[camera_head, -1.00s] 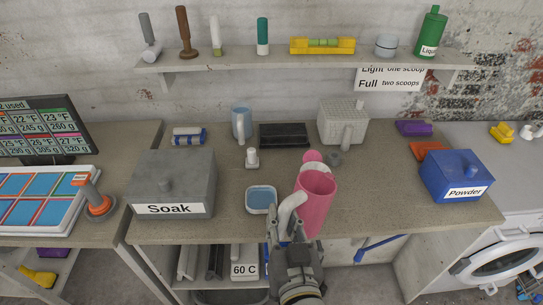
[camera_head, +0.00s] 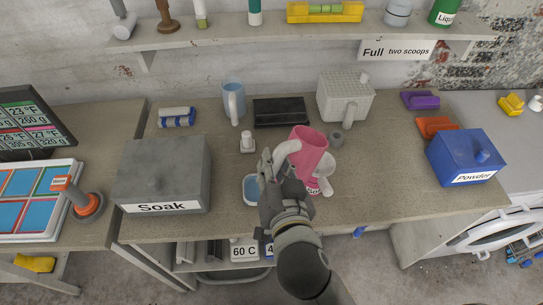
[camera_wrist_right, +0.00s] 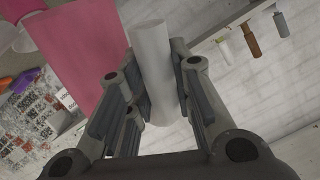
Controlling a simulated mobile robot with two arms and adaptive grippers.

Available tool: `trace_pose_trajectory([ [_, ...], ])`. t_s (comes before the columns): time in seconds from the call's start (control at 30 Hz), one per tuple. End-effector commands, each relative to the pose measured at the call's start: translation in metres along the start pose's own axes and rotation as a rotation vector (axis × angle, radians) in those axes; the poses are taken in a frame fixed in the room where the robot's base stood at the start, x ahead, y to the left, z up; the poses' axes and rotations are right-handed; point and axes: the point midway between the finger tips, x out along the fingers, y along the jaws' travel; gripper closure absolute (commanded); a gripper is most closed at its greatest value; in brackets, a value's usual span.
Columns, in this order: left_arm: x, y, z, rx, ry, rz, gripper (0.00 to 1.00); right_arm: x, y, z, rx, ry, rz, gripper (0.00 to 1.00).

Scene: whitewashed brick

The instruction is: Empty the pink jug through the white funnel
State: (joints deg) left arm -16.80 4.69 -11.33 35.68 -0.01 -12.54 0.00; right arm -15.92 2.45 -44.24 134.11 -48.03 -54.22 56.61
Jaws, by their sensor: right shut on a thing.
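The pink jug (camera_head: 309,149) is held above the bench, a little right of centre, with its open mouth showing and its body tilted slightly. My right gripper (camera_head: 278,166) is shut on the jug's white handle (camera_head: 288,150). In the right wrist view the handle (camera_wrist_right: 153,70) stands between the fingers, with the pink wall (camera_wrist_right: 82,60) beside it. A pale round piece with a short handle, apparently the white funnel (camera_head: 327,165), shows just right of the jug, partly hidden by it. I cannot tell what the funnel rests in. My left gripper is not in view.
A grey Soak box (camera_head: 165,170) stands left, a blue Powder box (camera_head: 466,158) right. A shallow blue-white dish (camera_head: 251,190) lies beside my gripper.

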Motion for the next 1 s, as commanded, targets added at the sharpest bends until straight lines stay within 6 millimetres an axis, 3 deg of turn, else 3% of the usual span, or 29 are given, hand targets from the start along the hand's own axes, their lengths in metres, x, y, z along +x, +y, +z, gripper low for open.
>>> trace_pose_trajectory([
  [0.03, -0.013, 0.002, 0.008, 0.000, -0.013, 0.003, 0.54, -0.001, -0.002, -0.011, 0.030, -0.016, -0.001, 1.00],
  [0.2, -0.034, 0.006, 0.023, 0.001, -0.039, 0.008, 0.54, 0.001, 0.001, -0.018, 0.165, -0.107, 0.000, 1.00],
  [0.4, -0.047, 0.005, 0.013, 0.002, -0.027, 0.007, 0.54, 0.004, 0.005, -0.023, 0.320, -0.211, -0.001, 1.00],
  [0.63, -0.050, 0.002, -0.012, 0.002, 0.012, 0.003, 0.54, 0.012, 0.017, -0.030, 0.459, -0.304, 0.000, 1.00],
  [1.0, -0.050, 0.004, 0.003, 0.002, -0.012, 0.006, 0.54, 0.020, 0.029, -0.037, 0.620, -0.413, 0.000, 1.00],
])
